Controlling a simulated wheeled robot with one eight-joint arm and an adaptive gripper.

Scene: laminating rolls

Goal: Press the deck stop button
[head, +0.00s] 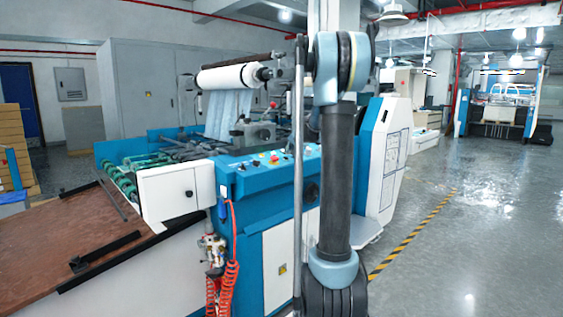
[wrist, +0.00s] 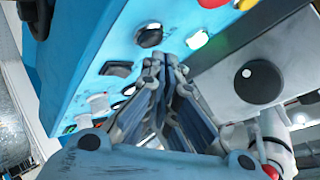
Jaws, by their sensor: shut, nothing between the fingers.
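The blue control panel (head: 262,170) is on the near side of the laminating machine in the head view, with several small coloured buttons along its top. In the wrist view, the blue panel face (wrist: 88,50) shows a black rotary knob (wrist: 150,36), a white button (wrist: 196,39) and a red button (wrist: 212,3). Labels are too small to read, so I cannot tell which is the deck stop button. My gripper (wrist: 168,72) is shut and empty, its fingertips pointing toward the panel near the black knob. Contact cannot be told. In the head view I cannot make out the gripper.
A grey plate with a big black knob (wrist: 258,82) lies right of the fingers in the wrist view. A white roll (head: 232,77) sits above the machine. A brown feed table (head: 75,235) extends to the left. Open floor (head: 465,240) lies to the right.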

